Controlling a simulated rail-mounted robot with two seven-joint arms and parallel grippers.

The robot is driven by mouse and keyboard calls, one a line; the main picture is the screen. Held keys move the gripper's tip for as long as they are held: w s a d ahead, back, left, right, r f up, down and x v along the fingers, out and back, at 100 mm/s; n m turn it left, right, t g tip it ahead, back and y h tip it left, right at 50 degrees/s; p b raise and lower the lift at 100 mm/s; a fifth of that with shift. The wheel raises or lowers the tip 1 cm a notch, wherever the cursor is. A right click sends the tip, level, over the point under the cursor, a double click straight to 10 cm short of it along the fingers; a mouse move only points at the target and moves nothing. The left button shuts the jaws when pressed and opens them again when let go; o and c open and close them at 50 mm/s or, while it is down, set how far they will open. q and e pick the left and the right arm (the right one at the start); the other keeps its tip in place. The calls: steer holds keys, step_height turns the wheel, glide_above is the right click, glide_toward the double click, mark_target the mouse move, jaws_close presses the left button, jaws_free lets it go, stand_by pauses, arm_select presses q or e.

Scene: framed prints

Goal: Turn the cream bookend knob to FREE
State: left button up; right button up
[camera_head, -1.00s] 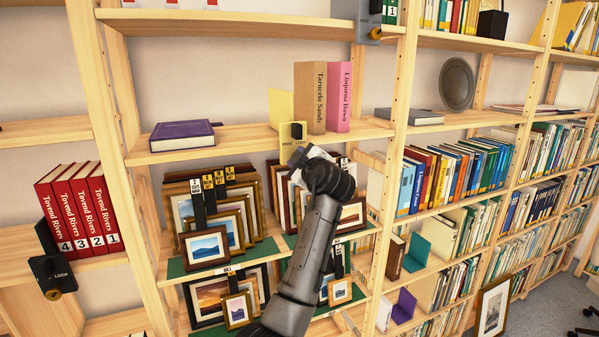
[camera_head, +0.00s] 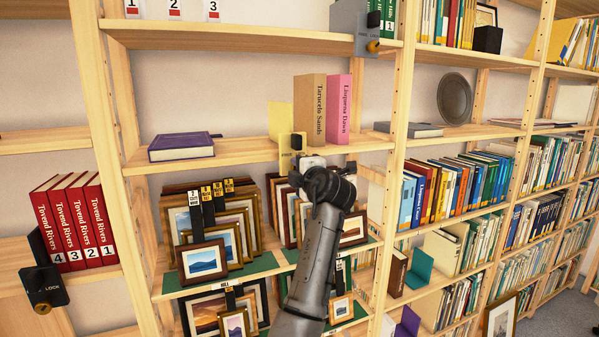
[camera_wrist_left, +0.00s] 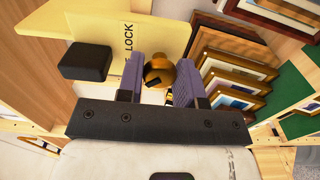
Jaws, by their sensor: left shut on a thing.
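The cream bookend (camera_head: 281,118) stands on the middle shelf, left of a tan book (camera_head: 310,110) and a pink book (camera_head: 339,108). Its clamp plate with a black block (camera_head: 297,142) hangs over the shelf's front edge. In the left wrist view the bookend's cream plate (camera_wrist_left: 105,30) carries the word LOCK beside the brass knob (camera_wrist_left: 158,72). My left gripper (camera_wrist_left: 157,80) is shut on the knob, one finger on each side. In the head view my left gripper (camera_head: 305,164) is at the clamp and hides the knob. The FREE mark cannot be read. My right gripper is not in view.
Framed prints (camera_head: 204,260) stand on the green-lined shelf just below my gripper. A purple book (camera_head: 181,147) lies left on the bookend's shelf. A black bookend (camera_head: 43,285) marked LOCK and a grey one (camera_head: 362,28) are clamped to other shelves.

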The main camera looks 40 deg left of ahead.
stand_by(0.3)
arm_select(q)
steer(key=o, duration=0.9)
steer(key=shift+d, duration=0.1)
steer(key=b+v, duration=0.1)
steer(key=v, duration=1.2)
steer(key=shift+s+d, duration=0.25)
